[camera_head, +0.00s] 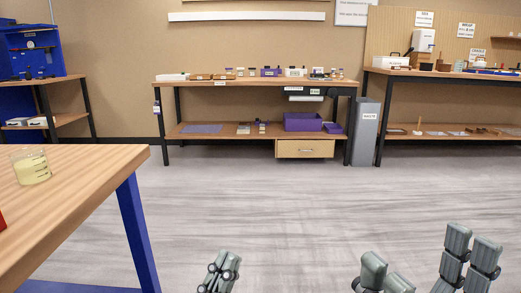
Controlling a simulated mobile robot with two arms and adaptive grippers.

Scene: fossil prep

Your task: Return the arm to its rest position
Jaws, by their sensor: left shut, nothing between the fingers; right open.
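My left gripper (221,270) shows at the bottom edge, left of centre. Its grey fingers are shut with nothing between them. My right gripper (424,262) shows at the bottom right. Its grey fingers are spread open in two groups, and the space between them is empty. Both grippers appear over the open floor, apart from any furniture. The arms behind them are below the picture and hidden.
A wooden table (85,185) with blue legs stands close on the left, bearing a beaker (31,167) of yellowish liquid. A workbench (255,83) and a grey waste bin (365,132) stand along the back. The floor (280,205) between is clear.

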